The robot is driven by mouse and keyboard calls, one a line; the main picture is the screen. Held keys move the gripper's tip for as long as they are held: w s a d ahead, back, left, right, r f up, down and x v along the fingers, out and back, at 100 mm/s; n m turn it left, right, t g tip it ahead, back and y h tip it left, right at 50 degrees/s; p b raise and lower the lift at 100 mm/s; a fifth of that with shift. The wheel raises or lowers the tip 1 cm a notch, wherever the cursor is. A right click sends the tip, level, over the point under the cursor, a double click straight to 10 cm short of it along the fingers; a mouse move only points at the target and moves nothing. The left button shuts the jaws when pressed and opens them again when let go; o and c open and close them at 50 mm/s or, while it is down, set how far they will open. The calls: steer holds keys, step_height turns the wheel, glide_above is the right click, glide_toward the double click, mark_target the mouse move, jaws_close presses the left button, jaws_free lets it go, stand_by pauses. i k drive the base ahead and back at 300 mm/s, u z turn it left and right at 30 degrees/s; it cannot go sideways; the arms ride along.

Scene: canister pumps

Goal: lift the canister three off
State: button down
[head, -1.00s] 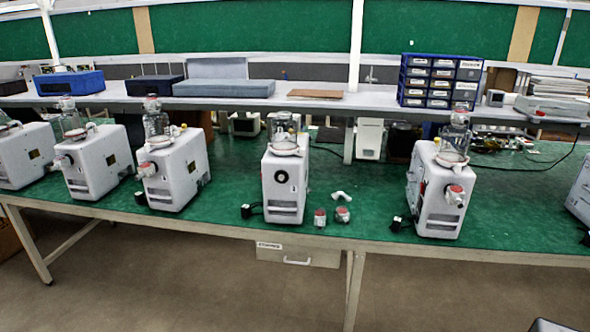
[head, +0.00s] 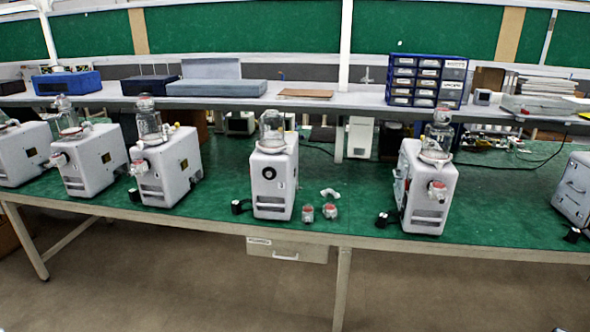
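Several white pumps stand in a row on the green bench, with clear glass canisters on top. I cannot read any numbers, so I cannot tell which one is canister three. My gripper is not in view.
The green bench (head: 350,220) has two small red-capped parts (head: 319,212) and a white fitting (head: 330,193) on it. A shelf behind holds a blue drawer cabinet (head: 428,80) and blue boxes (head: 67,83). Floor (head: 180,280) in front is clear. Another box-shaped unit (head: 573,188) is cut off at right.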

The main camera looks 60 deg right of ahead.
mark_target(272, 134)
steer(key=k, duration=1.7)
steer(key=z, duration=1.2)
steer(key=i, duration=1)
steer(key=u, duration=0.05)
